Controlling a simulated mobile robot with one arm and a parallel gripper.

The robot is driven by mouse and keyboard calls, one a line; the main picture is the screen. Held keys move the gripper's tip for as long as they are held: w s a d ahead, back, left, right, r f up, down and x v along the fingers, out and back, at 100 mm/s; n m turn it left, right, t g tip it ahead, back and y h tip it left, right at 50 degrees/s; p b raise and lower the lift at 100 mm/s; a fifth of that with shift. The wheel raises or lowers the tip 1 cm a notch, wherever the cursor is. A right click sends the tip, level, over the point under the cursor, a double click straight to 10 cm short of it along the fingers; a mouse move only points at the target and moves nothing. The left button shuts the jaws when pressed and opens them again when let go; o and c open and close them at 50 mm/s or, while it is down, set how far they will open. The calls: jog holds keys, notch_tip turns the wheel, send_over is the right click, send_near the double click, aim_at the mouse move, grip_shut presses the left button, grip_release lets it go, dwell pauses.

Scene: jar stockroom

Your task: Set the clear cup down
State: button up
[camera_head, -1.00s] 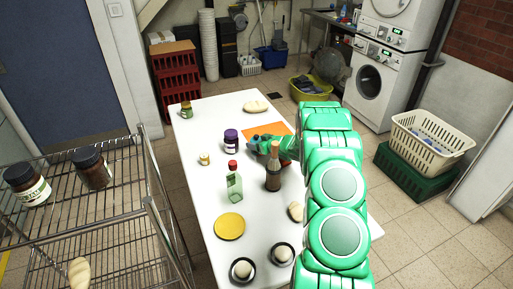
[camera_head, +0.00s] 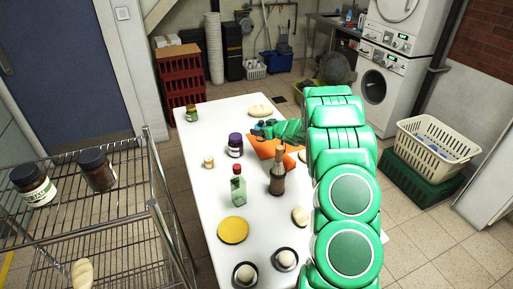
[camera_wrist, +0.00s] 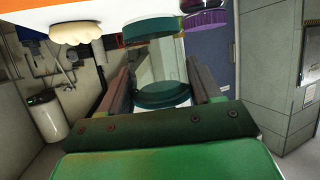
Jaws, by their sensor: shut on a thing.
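The clear cup (camera_wrist: 160,62) shows in the wrist view between the two fingers of my gripper (camera_wrist: 160,76). It is see-through, with dark teal bands at both ends. My gripper is shut on it. In the head view my gripper (camera_head: 262,130) is over the far part of the white table (camera_head: 207,185), by the back edge of the orange mat (camera_head: 268,152). The cup cannot be made out clearly there. I cannot tell whether its bottom touches anything.
A purple-lidded jar (camera_head: 235,145) stands left of the mat. A brown bottle (camera_head: 278,175) and a green bottle (camera_head: 238,188) stand in front. A bread roll (camera_head: 260,111) lies behind my gripper. A wire rack (camera_head: 90,210) stands at left.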

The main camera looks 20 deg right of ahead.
notch_tip(320, 180, up, 19)
jog(key=s+a+n+g+y, duration=0.45)
jog(key=s+a, duration=0.75)
jog(key=s, duration=0.5)
jog(key=s+a+n+g+y, duration=0.3)
jog(key=s+a+n, duration=0.2)
jog(key=s+a, duration=0.95)
jog(key=shift+s+d+f, duration=0.35)
jog(key=shift+d+f, duration=0.05)
jog(key=shift+f, duration=4.25)
jog(key=shift+s+d+f, duration=0.3)
jog(key=shift+d+f, duration=0.15)
jog(key=shift+f, duration=4.2)
jog(key=shift+s+d+f, duration=0.35)
jog(key=shift+d+f, duration=0.05)
jog(key=shift+f, duration=4.25)
jog(key=o, duration=1)
jog(key=shift+v, duration=6.05)
